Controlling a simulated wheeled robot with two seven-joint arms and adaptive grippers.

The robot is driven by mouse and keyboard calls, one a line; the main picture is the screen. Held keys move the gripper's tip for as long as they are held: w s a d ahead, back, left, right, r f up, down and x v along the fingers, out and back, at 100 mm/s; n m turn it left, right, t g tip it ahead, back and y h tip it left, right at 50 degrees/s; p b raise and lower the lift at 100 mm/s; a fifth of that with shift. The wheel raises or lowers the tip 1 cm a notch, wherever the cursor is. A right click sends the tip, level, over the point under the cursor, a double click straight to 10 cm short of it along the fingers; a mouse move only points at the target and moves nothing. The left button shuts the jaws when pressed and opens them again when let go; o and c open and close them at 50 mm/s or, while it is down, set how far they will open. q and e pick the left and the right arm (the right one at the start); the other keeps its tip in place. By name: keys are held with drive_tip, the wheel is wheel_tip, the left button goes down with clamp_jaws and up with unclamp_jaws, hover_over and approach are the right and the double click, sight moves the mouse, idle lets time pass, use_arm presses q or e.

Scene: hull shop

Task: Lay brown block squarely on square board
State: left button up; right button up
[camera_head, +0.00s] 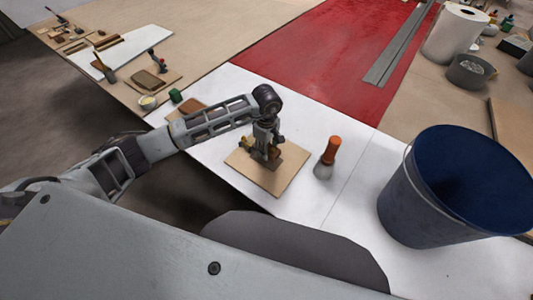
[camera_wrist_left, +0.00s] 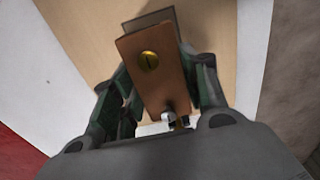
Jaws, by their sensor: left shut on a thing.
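The square board (camera_head: 284,182) is a tan panel lying on the white work surface. My left gripper (camera_head: 265,148) is over its middle and points down. It is shut on the brown block (camera_wrist_left: 153,85), which has a round brass screw or knob on its face. In the left wrist view the board (camera_wrist_left: 205,22) fills the area behind the block. I cannot tell whether the block touches the board. My right gripper is not in view.
A large blue bucket (camera_head: 425,215) stands further right. A brown piece (camera_head: 193,106) and a green block (camera_head: 175,95) lie behind my left arm. A red panel (camera_head: 325,55) lies beyond.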

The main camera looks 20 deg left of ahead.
use_arm(q)
drive_tip(key=shift+f, duration=0.1)
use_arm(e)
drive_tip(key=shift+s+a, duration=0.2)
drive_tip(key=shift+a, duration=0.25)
